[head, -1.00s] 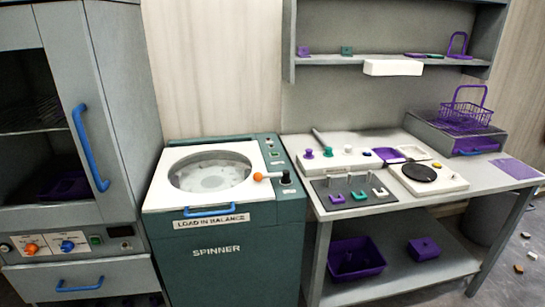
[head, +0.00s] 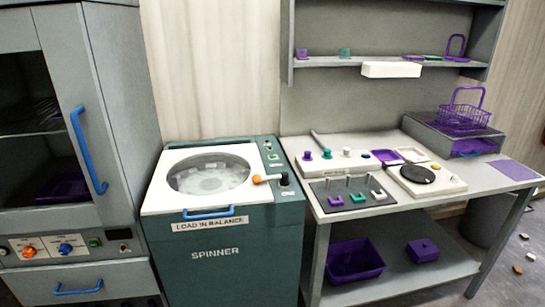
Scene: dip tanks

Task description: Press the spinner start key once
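The spinner (head: 222,270) is a dark green machine with a white lid (head: 165,199) that is shut. A round window (head: 208,175) in the lid shows the drum. Its control strip (head: 277,178) runs along the right side of the top. A small light green key (head: 274,156) sits toward the back of the strip, with other small controls near it. An orange-tipped lever (head: 262,178) and a black knob (head: 284,179) are nearer the front. I cannot read the key's marking. Neither of my grippers is in view.
A grey cabinet (head: 115,130) with a blue handle (head: 88,150) stands left of the spinner. A grey workbench (head: 420,217) with small devices stands right of it. A purple basket (head: 463,116) is at the back right. A shelf (head: 345,60) hangs above.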

